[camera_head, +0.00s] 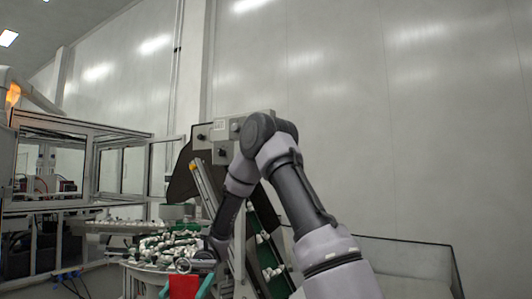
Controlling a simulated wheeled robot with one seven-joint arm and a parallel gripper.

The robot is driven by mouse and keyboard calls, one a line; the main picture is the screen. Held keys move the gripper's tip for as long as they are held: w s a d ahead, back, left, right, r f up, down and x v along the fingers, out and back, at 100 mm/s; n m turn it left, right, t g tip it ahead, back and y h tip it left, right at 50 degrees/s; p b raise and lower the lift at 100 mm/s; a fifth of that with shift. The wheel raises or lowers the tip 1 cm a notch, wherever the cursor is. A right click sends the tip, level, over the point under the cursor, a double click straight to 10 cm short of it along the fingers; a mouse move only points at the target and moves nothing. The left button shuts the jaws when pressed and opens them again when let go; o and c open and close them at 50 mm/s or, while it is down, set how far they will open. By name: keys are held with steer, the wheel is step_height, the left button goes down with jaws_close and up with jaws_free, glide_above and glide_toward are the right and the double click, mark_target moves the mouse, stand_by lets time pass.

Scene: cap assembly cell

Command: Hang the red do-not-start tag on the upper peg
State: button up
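A red piece (184,287), likely the do-not-start tag, shows at the bottom edge, its lower part cut off by the frame. My gripper (186,289) is at the end of my arm, low in the picture, with teal finger-like parts on both sides of the red piece. I cannot tell whether they touch or grip it. A grey box (221,131) on the machine behind carries dark round knobs or pegs, one at its left (201,137) and one higher to the right (236,127). My arm hides part of the box, and I cannot tell which is the upper peg.
A machine table (120,252) with many small white parts stands behind my gripper. A sloped conveyor (264,215) runs beside my arm. A glazed enclosure (50,160) is at left. A low clear-walled bin (410,262) is at right. The wall above is bare.

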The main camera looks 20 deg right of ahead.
steer(key=d+f+n+t+h, duration=0.1)
steer(key=d+n+h, duration=0.95)
steer(key=h, duration=0.65)
steer(key=w+d+r+n+t+h, duration=0.65)
steer(key=d+n+t, duration=0.25)
steer(key=n+t, duration=0.25)
steer(key=w+d+r+n+t+y, duration=0.1)
steer(key=w+d+r+n+t, duration=0.2)
steer(key=r, duration=0.7)
steer(key=w+d+r+n+t+y, duration=0.1)
steer(key=w+r+n+t+y, duration=0.25)
steer(key=r, duration=0.65)
steer(key=w+d+r+n+t+h, duration=0.15)
steer(key=w+r+t, duration=0.35)
steer(key=r, duration=0.6)
steer(key=x, duration=0.9)
steer(key=shift+d+f+n+t+y, duration=0.25)
steer(key=shift+d+n+t+y, duration=0.05)
steer(key=shift+d+n+y, duration=0.15)
steer(key=shift+s, duration=0.1)
